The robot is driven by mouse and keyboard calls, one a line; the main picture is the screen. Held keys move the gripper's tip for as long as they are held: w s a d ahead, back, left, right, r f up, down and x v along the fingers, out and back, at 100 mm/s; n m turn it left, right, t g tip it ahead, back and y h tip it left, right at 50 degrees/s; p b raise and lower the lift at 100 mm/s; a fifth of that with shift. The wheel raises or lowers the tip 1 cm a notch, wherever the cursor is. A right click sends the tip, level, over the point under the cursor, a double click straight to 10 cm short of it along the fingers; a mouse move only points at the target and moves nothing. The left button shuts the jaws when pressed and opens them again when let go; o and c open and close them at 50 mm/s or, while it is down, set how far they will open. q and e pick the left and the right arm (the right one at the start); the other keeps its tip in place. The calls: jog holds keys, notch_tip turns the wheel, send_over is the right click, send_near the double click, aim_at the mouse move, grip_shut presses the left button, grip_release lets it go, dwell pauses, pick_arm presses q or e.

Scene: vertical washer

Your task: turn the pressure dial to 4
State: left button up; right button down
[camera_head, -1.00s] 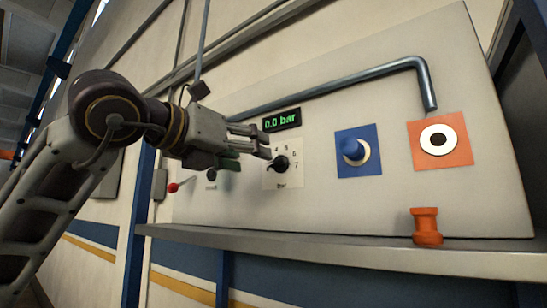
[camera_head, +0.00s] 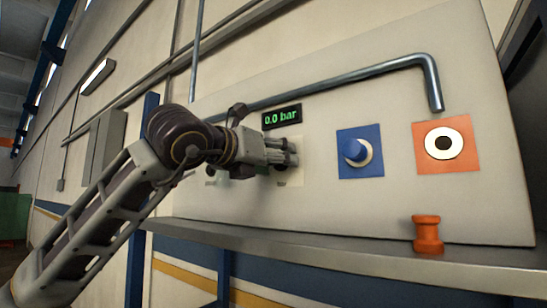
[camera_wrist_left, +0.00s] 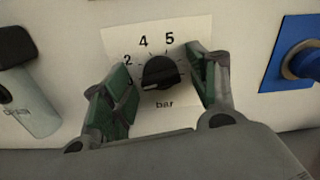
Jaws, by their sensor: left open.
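The pressure dial (camera_wrist_left: 162,72) is a black round knob on a white plate (camera_wrist_left: 172,32) marked with numbers and "bar". In the left wrist view its pointer side faces lower left, away from the 4. My left gripper (camera_wrist_left: 158,85) is open, with one green-padded finger on each side of the dial; I cannot tell if either touches it. In the head view my left gripper (camera_head: 292,158) is at the panel and hides the dial. The green display (camera_head: 282,117) above reads 0.0 bar. My right gripper is not in view.
Right of the dial are a blue knob on a blue plate (camera_head: 343,167) and a round button on an orange plate (camera_head: 466,151). An orange spool-shaped piece (camera_head: 427,234) stands on the ledge (camera_head: 330,248). A grey pipe (camera_head: 345,80) runs above. Another black control (camera_wrist_left: 15,62) is at left.

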pick_arm(q)
jog(key=c, duration=1)
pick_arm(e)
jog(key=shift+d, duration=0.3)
pick_arm(q)
jog(key=shift+m+b, duration=0.35)
jog(key=shift+m, duration=0.15)
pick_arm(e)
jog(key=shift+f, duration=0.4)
pick_arm(q)
jog(key=shift+d+f+m+b, duration=0.1)
jog(key=shift+m+b, duration=0.75)
jog(key=shift+m, duration=2.85)
jog(key=shift+d+f+m+b, duration=0.1)
jog(key=shift+m+b, duration=0.7)
jog(key=shift+m, duration=2.9)
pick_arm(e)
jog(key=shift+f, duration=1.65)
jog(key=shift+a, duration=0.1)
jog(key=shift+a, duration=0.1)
